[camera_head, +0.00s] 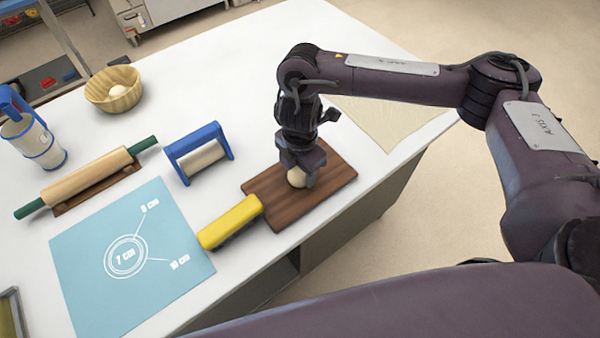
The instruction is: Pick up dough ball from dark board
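A small pale dough ball (297,179) rests on the dark wooden board (283,209) near the front edge of the white table. My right gripper (301,175) points down over the board, with its fingertips right at the dough ball. The gripper and its fingers hide the ball's upper part. I cannot tell whether the fingers press on the ball or stand just apart from it. My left gripper is not in view.
A yellow-handled tool (230,221) touches the board's left side. A blue-framed roller (199,154), a rolling pin (88,179), a blue mat (183,275) and a basket (113,91) holding a pale ball lie further left. A beige cloth (385,117) lies behind the board.

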